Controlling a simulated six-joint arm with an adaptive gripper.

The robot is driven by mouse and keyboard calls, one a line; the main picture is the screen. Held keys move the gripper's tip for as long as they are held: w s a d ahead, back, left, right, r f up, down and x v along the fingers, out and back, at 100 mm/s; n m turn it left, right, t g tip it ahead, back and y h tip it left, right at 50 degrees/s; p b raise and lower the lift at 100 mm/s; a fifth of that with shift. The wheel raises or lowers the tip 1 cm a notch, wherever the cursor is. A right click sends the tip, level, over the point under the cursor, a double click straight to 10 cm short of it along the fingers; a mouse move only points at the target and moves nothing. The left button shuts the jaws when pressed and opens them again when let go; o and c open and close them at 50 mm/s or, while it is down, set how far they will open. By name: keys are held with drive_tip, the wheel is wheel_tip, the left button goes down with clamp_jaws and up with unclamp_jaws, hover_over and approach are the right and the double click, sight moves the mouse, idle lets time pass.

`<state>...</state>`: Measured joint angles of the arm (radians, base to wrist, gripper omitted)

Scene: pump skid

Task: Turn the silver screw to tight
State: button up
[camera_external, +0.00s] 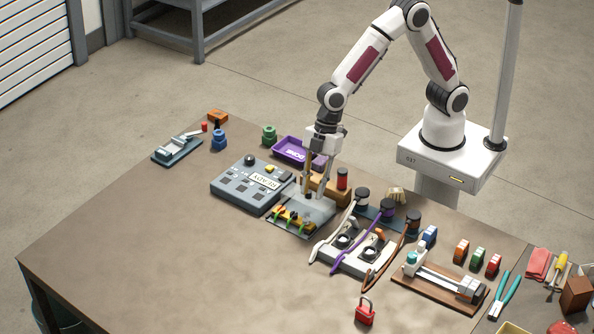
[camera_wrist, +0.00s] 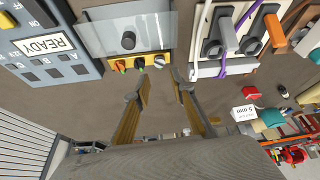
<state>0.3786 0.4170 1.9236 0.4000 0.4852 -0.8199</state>
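In the wrist view the silver screw (camera_wrist: 160,61) is at the right end of this strip (camera_wrist: 138,64). Its exact turn is too small to read. My gripper (camera_external: 318,194) points down over the clear plate (camera_external: 312,207) behind the strip. In the wrist view my gripper (camera_wrist: 161,88) shows its two fingers apart with nothing between them. The silver screw appears beyond the fingertips, near the gap's line, and not touched.
A grey panel marked READY (camera_external: 248,187) is left of the strip. A white unit (camera_external: 350,255) with white, purple and brown cables stands close on the right. A red padlock (camera_external: 365,314) lies near the front. The bench's front left is clear.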

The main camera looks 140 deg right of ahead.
sight(306, 221)
drive_tip(key=shift+f, duration=0.15)
idle(0.3)
drive_tip(key=shift+x, duration=3.8)
drive_tip(key=shift+w, duration=0.1)
drive_tip(key=shift+c, duration=0.5)
clamp_jaws()
